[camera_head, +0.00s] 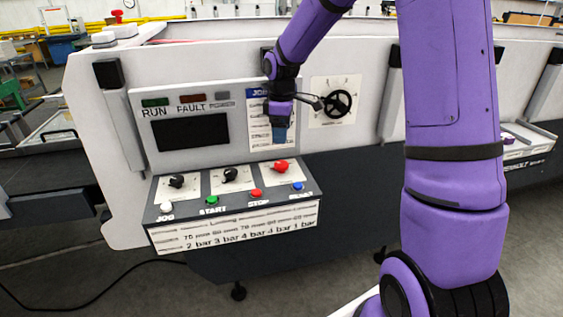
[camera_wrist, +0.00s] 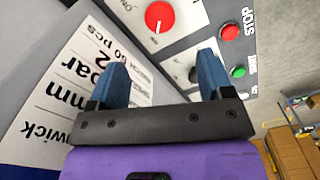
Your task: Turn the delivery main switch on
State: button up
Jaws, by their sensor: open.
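A red rotary switch (camera_head: 281,166) sits on a white plate at the right of the sloped control panel (camera_head: 165,222). In the wrist view the red switch (camera_wrist: 160,17) has a white pointer mark and part of an "ON" label beside it. I cannot read any "delivery" label. My gripper (camera_head: 280,138) hangs a little above the red switch, in front of the printed job sheet. In the wrist view its blue fingers (camera_wrist: 162,65) are spread apart with nothing between them, and the red switch lies beyond their tips.
Two black rotary knobs (camera_head: 230,174) (camera_head: 177,181) share the panel. Along its front are a white button (camera_head: 166,207), green button (camera_head: 212,200), red stop button (camera_head: 256,194) and blue button (camera_head: 298,186). The upright job sheet (camera_head: 259,110) and a black handwheel (camera_head: 338,103) are close by.

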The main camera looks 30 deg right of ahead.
aim_at(281, 163)
notch_tip(281, 163, down, 11)
jog(key=shift+r, duration=0.1)
dwell(0.4)
jog(key=c, duration=0.9)
